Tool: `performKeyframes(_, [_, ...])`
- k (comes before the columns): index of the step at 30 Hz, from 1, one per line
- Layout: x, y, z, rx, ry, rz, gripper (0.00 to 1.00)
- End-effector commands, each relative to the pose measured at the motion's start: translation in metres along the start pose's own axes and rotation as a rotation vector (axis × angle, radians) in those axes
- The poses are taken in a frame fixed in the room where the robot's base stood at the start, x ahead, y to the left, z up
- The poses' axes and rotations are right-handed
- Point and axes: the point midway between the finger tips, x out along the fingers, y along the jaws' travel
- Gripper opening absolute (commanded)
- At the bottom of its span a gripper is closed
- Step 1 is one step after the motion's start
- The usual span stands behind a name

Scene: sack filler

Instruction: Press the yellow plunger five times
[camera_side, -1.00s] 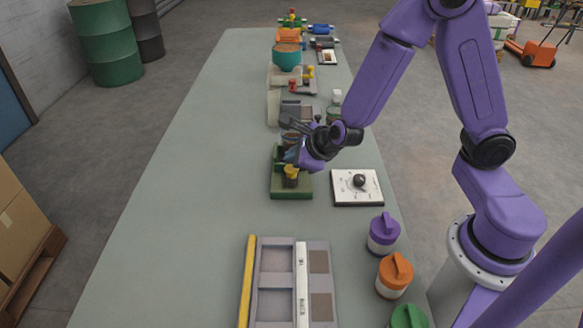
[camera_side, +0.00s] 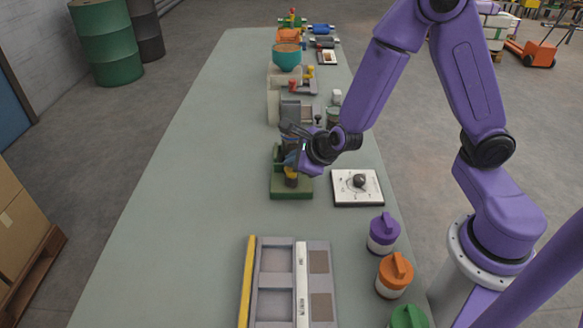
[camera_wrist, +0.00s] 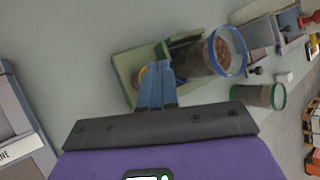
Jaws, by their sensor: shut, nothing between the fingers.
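The yellow plunger (camera_side: 291,173) stands on a green base (camera_side: 291,190) in the side view, its top partly covered by my gripper (camera_side: 291,160). In the wrist view the shut blue fingers (camera_wrist: 156,68) hide much of the plunger, and a bit of yellow (camera_wrist: 141,74) shows beside them over the green base (camera_wrist: 125,72). The fingers are empty and at the plunger's top. I cannot tell whether they touch it or how far it is pressed.
A white dial panel (camera_side: 357,188) lies to the right. A grey tray (camera_side: 276,258) and several lidded jars, including a purple one (camera_side: 383,233), are nearer. The table's left side is clear.

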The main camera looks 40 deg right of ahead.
Motion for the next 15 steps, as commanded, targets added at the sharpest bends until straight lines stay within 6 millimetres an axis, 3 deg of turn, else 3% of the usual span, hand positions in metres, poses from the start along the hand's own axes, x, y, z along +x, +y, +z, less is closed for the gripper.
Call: performKeyframes(15, [0.0038, 0.0026, -0.0026, -0.001, 0.0, -0.001, 0.0])
